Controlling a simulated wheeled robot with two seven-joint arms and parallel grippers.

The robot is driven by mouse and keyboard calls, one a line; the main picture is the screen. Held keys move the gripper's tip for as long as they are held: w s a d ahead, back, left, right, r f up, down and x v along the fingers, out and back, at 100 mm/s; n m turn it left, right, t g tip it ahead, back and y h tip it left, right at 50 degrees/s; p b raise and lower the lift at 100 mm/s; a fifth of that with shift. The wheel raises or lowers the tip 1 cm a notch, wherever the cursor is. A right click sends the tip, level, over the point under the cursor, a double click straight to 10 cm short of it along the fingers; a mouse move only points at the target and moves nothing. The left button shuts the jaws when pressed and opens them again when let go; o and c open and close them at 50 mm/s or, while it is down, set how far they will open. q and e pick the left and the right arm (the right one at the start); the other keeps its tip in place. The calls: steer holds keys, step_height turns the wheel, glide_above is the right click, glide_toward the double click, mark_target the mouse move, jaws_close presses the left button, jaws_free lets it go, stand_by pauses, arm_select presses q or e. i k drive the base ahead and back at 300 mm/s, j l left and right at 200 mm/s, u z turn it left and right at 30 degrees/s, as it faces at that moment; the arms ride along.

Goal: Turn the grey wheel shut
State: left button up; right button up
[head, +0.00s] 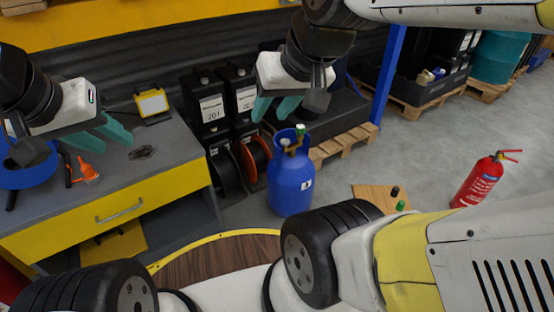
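A blue gas cylinder (290,185) stands upright on the floor in the middle of the head view. Its top has brass fittings and a green knob (300,130). A small greyish part (285,142) sits beside the knob, but it is too small to tell whether it is the grey wheel. My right gripper (274,110) is open and empty, its teal fingers pointing down, above and slightly left of the cylinder top in the picture. It appears apart from the valve. My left gripper (105,138) is open and empty over the workbench at the left.
Black canisters (208,105) and an orange reel (255,158) stand behind the cylinder. A red extinguisher (482,181) stands at right on open floor. A blue post (390,75) rises behind.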

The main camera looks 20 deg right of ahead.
mark_target(284, 141)
steer(key=i+l, duration=0.4)
steer(key=i, duration=0.15)
steer(key=i+l+z, duration=0.15)
steer(key=i+l, duration=0.25)
steer(key=i, duration=0.1)
